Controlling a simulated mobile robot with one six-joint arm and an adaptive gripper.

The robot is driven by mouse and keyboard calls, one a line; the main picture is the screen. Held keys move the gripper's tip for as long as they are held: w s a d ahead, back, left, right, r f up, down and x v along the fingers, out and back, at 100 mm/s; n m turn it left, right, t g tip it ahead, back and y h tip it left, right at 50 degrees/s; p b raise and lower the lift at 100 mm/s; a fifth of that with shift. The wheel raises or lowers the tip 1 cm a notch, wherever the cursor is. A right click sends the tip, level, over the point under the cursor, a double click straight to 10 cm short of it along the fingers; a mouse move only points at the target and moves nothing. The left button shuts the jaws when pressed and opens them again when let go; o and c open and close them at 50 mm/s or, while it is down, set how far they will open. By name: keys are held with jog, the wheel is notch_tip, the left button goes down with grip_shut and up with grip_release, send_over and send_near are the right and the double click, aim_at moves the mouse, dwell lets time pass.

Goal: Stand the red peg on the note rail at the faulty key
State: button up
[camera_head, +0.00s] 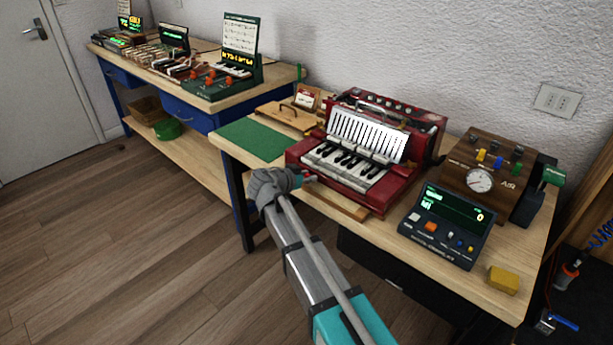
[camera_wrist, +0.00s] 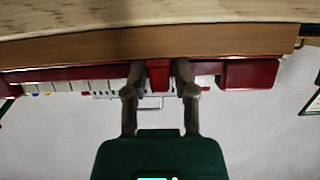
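My gripper (camera_head: 306,179) is at the front left of the red keyboard instrument (camera_head: 375,200). In the wrist view the two fingers of my gripper (camera_wrist: 159,78) stand on either side of a small red block, which looks like the red peg (camera_wrist: 158,73). They appear closed on it. A small bit of red also shows at the fingertips in the head view. The black and white keys (camera_head: 345,167) are beyond the gripper, and white keys (camera_wrist: 60,87) show in the wrist view. A wooden strip (camera_head: 338,206) runs along the instrument's front. I cannot tell which key is faulty.
A dark console with a green display (camera_head: 447,224) and a yellow block (camera_head: 503,280) stand to the right. A wooden box with a gauge (camera_head: 490,170) is behind them. A green mat (camera_head: 253,139) lies to the left. Another bench (camera_head: 285,76) with instruments is at the back left.

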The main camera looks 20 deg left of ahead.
jog(key=shift+o, duration=0.4)
jog(key=shift+r, duration=0.2)
jog(key=p+v, duration=0.5)
jog(key=v, duration=0.7)
jog(key=shift+s, duration=0.1)
dwell(0.6)
